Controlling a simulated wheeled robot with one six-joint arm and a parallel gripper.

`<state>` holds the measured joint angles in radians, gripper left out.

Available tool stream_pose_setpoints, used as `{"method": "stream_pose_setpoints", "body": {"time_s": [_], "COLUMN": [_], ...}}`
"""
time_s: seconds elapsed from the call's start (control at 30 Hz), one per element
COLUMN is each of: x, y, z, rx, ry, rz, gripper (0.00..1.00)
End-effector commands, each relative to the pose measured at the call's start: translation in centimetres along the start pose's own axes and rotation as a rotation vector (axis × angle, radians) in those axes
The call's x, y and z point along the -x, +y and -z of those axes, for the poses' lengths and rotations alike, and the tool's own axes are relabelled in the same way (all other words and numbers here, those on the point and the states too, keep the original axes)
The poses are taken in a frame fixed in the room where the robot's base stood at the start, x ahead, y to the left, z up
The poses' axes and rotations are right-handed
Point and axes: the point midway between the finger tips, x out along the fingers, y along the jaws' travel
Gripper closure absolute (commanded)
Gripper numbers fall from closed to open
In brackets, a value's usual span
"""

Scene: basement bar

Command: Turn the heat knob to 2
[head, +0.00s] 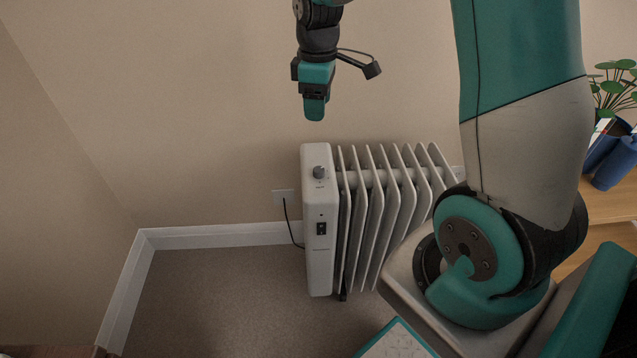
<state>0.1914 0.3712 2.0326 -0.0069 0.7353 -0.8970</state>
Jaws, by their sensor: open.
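A white oil-filled radiator heater (319,262) stands on the carpet against the back wall, its fins running to the right. The grey heat knob (319,172) is at the top of its narrow end panel. Marks beside the knob are too small to read, so its setting cannot be told. A dark switch (321,228) is lower on the same panel. My gripper (314,112) points down in the air above the knob, clear of it. It is seen edge-on, open, with nothing visible in it.
A black cord runs from the heater to a wall outlet (283,197). The carpet (215,290) left of the heater is clear. At the right, a wooden shelf unit (612,200) holds a potted plant (612,95) and a blue object (617,160).

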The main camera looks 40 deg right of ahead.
Motion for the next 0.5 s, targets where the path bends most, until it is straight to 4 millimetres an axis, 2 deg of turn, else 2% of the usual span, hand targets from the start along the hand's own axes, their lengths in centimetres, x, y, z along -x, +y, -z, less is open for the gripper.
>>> {"method": "stream_pose_setpoints", "body": {"time_s": [0.27, 0.5], "x": [-4.0, -9.6], "y": [0.4, 0.4], "z": [-0.2, -0.2], "rx": [0.005, 0.005], "ry": [-0.009, -0.009], "rz": [0.002, 0.002], "gripper": [0.43, 0.43]}}
